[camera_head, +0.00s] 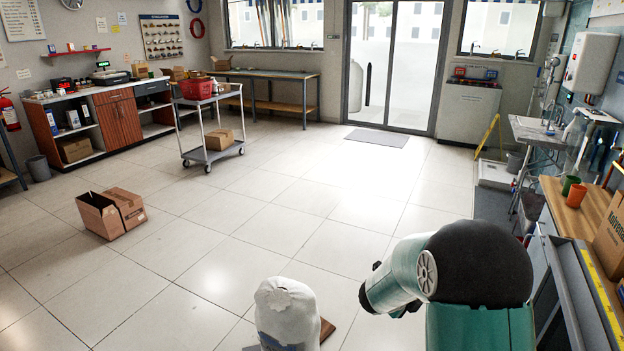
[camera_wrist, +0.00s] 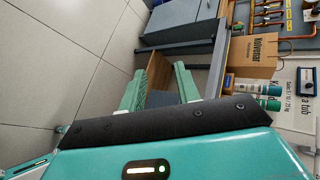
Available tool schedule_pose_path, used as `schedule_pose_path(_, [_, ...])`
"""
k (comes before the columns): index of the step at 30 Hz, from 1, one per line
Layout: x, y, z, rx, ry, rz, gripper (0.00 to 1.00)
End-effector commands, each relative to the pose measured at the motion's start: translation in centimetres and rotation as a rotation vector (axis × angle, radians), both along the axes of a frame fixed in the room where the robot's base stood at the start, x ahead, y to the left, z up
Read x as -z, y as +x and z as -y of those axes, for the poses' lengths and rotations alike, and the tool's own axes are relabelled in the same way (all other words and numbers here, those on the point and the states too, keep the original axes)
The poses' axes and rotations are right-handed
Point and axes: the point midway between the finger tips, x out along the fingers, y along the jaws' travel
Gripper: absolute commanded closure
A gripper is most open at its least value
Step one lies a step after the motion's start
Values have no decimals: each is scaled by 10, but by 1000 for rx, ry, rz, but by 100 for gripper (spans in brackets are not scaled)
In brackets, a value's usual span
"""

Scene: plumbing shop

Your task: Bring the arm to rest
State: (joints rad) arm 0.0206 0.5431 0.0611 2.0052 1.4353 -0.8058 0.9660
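My arm (camera_head: 440,270) is in the lower right of the head view. It shows a teal upper part, a large black joint and a pale green link that points down and left. My gripper does not show clearly in the head view. In the wrist view my gripper (camera_wrist: 160,76) has its two green fingers spread apart, with nothing between them. The wooden bench top and a grey surface show in the gap behind the fingers.
A workbench (camera_head: 575,215) with green and orange cups and a cardboard box (camera_head: 611,237) stands right of my arm. A white sack (camera_head: 286,312) is left of it. An open carton (camera_head: 112,214) and a cart (camera_head: 210,152) stand farther off. The middle floor is clear.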

Motion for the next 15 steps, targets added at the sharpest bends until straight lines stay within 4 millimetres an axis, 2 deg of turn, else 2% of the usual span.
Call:
schedule_pose_path(1, [-25, 7, -10, -100, -1, 7, 68])
schedule_pose_path(5, [-76, 16, -42, -384, -32, -13, 68])
schedule_pose_path(8, [-113, 12, -67, -596, -82, -37, 68])
schedule_pose_path(11, [-145, -2, -93, -805, -150, -76, 68])
schedule_pose_path(15, [-181, -36, -125, -1082, -272, -148, 68])
